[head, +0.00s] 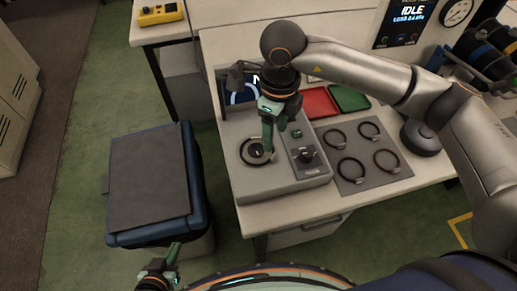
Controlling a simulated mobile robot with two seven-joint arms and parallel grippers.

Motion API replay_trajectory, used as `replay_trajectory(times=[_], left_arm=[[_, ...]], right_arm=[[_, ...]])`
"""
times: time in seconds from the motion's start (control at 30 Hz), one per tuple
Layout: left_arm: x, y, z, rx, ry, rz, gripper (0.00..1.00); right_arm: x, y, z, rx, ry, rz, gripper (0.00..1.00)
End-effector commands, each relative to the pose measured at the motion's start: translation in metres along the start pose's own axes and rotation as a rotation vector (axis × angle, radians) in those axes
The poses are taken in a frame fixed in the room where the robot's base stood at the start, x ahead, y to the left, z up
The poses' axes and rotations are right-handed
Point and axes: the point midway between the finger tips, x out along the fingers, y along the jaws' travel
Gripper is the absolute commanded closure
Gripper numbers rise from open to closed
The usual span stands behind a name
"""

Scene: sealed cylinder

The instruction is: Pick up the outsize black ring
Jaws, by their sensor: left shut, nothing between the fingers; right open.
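Several dark rings lie flat on a grey mat (345,187) on the right part of the bench: an upper-left ring (325,140), an upper-right ring (361,131), a lower-left ring (338,171) and a lower-right ring (375,161), which looks slightly reddish. The lower-left one looks about the largest, but I cannot tell surely which is outsize. My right gripper (268,153) is open, pointing down at the round black-rimmed seat (249,160) of a grey fixture, left of the mat. It partly covers that seat; contact is unclear. My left gripper (174,250) is shut and empty, low by the blue-rimmed cart.
The grey fixture (285,181) carries a small panel with a dark knob (305,154). A red tray (318,103) and a green tray (350,98) lie behind. The cart (150,180) has a bare dark top. My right arm spans above the bench's back right.

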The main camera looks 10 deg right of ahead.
Motion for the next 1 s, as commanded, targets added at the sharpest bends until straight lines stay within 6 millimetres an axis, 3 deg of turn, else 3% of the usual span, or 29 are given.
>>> replay_trajectory(times=[0.13,0.37,0.63,0.97,1.0], left_arm=[[-0.003,0.0,-0.002,0.0,-0.001,0.0,1.0],[-0.005,0.0,-0.004,0.0,-0.001,0.0,1.0],[-0.01,0.001,-0.011,0.0,-0.001,0.0,1.0],[-0.01,0.001,-0.011,0.0,-0.001,0.0,1.0],[-0.01,0.001,-0.011,0.0,-0.001,0.0,1.0]], right_arm=[[0.025,0.001,-0.001,0.001,0.002,0.003,0.35],[0.043,0.0,-0.001,0.0,0.0,0.004,0.35],[0.081,-0.003,-0.002,0.0,0.0,0.004,0.35],[0.09,-0.003,-0.001,-0.002,-0.003,0.003,0.35],[0.09,-0.003,-0.001,-0.002,-0.003,0.003,0.38]])
